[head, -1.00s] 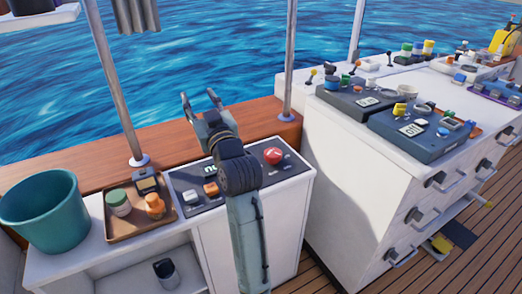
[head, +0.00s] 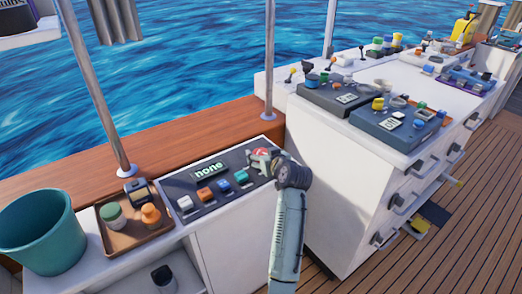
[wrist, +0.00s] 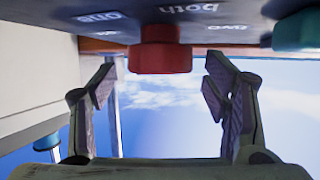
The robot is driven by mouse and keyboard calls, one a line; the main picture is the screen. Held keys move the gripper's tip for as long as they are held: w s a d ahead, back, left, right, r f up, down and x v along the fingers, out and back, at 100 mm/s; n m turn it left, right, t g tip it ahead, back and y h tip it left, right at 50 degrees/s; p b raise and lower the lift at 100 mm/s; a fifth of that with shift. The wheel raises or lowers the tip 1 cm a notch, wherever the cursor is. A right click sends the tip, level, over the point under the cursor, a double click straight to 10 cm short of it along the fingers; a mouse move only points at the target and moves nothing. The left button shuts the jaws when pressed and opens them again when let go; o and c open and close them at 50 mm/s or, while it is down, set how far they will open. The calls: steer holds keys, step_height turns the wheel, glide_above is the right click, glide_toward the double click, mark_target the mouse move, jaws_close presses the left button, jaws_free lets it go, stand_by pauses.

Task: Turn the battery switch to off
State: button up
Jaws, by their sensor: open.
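The battery switch, a red round knob (head: 262,153), is at the right end of a dark panel (head: 203,212) on the low white cabinet. In the wrist view the red knob (wrist: 160,50) hangs from the panel face beside upside-down white lettering, including "both". My gripper (head: 262,160) is at the knob and partly covers it in the head view. In the wrist view my gripper (wrist: 160,78) is open, with the knob between the lines of its two fingers, near their tips. I cannot tell whether they touch.
White, orange, blue (head: 223,185) and teal (head: 241,177) controls line the panel. A tray (head: 133,236) with small jars and a teal bucket (head: 42,232) stand to the left. A taller white cabinet (head: 340,180) with more panels stands close to the right of my arm.

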steer(key=shift+x, duration=1.15)
steer(key=shift+c, duration=0.5)
steer(key=c, duration=1.1)
